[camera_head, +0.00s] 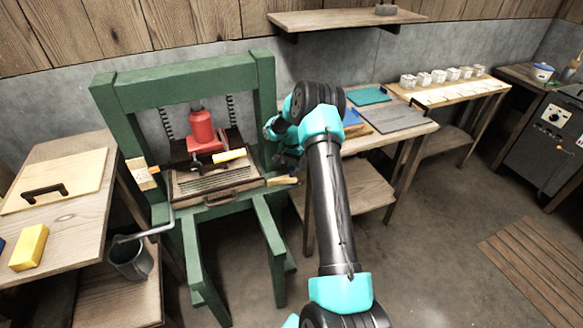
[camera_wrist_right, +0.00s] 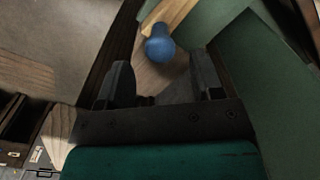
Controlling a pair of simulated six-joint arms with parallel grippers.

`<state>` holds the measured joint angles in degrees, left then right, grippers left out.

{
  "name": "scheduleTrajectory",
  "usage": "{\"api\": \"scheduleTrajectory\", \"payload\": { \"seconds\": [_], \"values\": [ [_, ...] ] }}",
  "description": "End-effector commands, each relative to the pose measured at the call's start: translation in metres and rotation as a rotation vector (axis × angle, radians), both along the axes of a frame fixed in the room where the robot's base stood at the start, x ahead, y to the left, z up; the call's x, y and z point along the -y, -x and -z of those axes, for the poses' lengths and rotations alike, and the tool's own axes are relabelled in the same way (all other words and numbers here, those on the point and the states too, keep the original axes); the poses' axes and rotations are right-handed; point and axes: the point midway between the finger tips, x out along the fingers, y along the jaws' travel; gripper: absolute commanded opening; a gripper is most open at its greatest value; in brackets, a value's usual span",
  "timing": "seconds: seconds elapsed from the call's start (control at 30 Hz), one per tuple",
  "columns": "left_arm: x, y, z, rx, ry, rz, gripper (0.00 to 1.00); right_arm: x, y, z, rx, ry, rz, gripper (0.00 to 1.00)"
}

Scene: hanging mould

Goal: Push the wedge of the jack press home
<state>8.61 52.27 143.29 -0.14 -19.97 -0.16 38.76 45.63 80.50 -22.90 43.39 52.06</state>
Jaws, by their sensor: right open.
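The jack press is a green timber frame (camera_head: 180,72) with a red jack (camera_head: 202,128) standing inside it. A pale wooden piece that looks like the wedge (camera_head: 282,181) sticks out at the press's right side. In the right wrist view a pale wooden bar (camera_wrist_right: 178,14) with a round blue knob (camera_wrist_right: 160,46) lies beyond the fingers; I cannot tell whether they are the same piece. My right gripper (camera_head: 288,165) is beside the press's right post, partly hidden by its own wrist. Its fingers (camera_wrist_right: 160,82) are apart and empty, with the knob ahead of them. My left gripper is out of view.
A slatted tray (camera_head: 215,190) sits in the press below the jack. A side table (camera_head: 55,215) with a yellow block (camera_head: 29,247) stands at left, near a grey bucket (camera_head: 131,260). A bench (camera_head: 390,140) stands right of the press.

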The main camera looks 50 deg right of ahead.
Motion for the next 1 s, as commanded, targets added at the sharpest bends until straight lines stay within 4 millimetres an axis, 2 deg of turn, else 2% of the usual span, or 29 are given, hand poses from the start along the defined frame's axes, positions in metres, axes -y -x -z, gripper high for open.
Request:
{"api": "scheduleTrajectory", "payload": {
  "seconds": [0.1,0.23,0.6,1.0],
  "values": [
    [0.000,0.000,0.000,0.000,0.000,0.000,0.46,0.000,0.000,0.018,-0.001,-0.001,0.000,0.60],
    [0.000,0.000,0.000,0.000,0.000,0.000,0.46,0.001,0.000,0.029,0.000,0.001,0.001,0.60],
    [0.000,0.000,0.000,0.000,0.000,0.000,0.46,0.000,0.000,0.033,0.001,0.001,0.000,0.59],
    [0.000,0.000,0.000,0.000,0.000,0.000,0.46,0.000,0.000,0.033,0.001,0.001,0.000,0.21]
  ]
}}
